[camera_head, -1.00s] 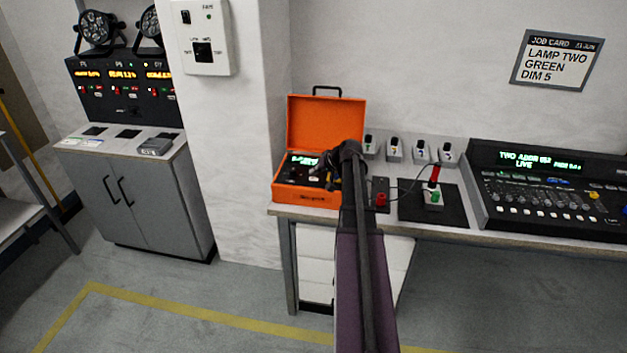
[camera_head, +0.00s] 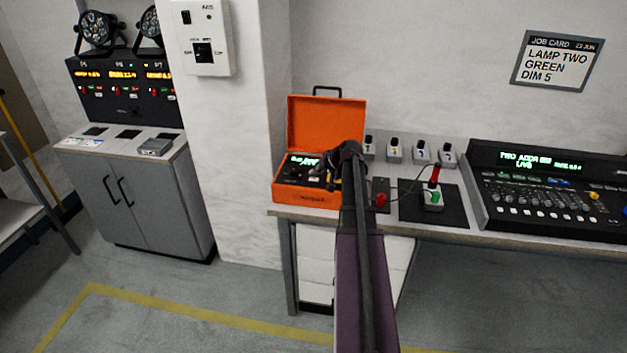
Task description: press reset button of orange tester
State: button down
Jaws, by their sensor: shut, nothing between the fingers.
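The orange tester (camera_head: 318,122) is an open case with its lid raised, standing on the left end of the bench. A small lit display (camera_head: 302,161) shows on its panel. My arm reaches up from the bottom of the picture, and its wrist covers the right part of the case. My gripper (camera_head: 328,181) is shut and empty, low over the tester's panel at its right side. The reset button cannot be made out; the gripper and wrist hide that part of the panel. Whether the fingertips touch the panel cannot be told.
Right of my arm, the bench (camera_head: 480,236) holds a red button unit (camera_head: 381,199), a small box with a red plug (camera_head: 433,190) on a dark mat, and a lit console (camera_head: 550,190). Several small switch units stand behind. A grey cabinet (camera_head: 150,205) is at left.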

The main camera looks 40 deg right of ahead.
aim_at(314, 179)
jog(key=shift+f, duration=0.15)
jog(key=shift+f+b, duration=0.3)
jog(key=shift+b, duration=0.15)
jog(key=shift+f+b, duration=0.3)
jog(key=shift+b, duration=0.05)
dwell(0.8)
jog(key=shift+r, duration=0.2)
jog(key=shift+r+p, duration=0.6)
jog(key=shift+p, duration=0.25)
jog(key=shift+r+p, duration=2.5)
jog(key=shift+a, duration=0.1)
